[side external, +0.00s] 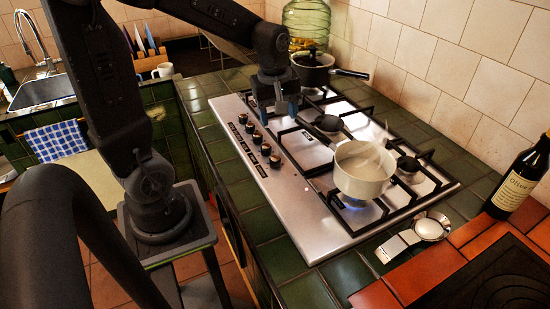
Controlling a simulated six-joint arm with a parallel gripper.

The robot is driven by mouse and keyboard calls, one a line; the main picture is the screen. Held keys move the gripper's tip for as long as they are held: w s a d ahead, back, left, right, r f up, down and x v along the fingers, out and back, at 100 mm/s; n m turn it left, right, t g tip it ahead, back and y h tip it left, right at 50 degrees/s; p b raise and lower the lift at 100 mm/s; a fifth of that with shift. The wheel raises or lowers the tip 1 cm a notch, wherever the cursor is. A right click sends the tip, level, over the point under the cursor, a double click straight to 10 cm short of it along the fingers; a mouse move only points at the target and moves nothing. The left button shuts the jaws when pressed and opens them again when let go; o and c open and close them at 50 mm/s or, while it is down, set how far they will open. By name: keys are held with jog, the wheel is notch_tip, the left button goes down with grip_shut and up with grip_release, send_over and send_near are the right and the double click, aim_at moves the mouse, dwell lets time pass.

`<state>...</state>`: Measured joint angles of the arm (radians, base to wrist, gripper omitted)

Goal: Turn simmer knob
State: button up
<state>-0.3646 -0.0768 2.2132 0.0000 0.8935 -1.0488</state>
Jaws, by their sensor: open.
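A row of several black knobs (257,138) runs along the left side of the steel hob (310,225). I cannot tell which one is the simmer knob, as no labels are readable. My gripper (286,110) points down over the upper left part of the hob, above and to the right of the far end of the knob row. It is open, and nothing shows between its fingers. It looks apart from the knobs. A cream saucepan (358,178) stands on the near burner, with blue flame under it and steam above.
A dark lidded pot (312,68) stands at the back, its handle pointing right. The saucepan's dark handle reaches back left over the hob. A spoon rest (400,245), a dark bottle (522,178) and orange tiles (430,270) lie right. Green tiles (235,165) border the knobs.

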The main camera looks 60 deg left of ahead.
aim_at(275, 158)
jog(key=a+f+n, duration=0.1)
jog(key=f, duration=0.5)
jog(key=w+a+f+n, duration=0.1)
jog(key=a+f+n, duration=0.1)
jog(key=f, duration=0.4)
jog(key=a+f+n+g, duration=0.1)
jog(key=f, duration=0.4)
jog(key=shift+w+a+f+n, duration=0.15)
jog(key=shift+w+f+n, duration=0.05)
jog(key=shift+f+n, duration=0.2)
jog(key=shift+c, duration=0.3)
jog(key=c, duration=0.9)
jog(key=shift+o, duration=0.2)
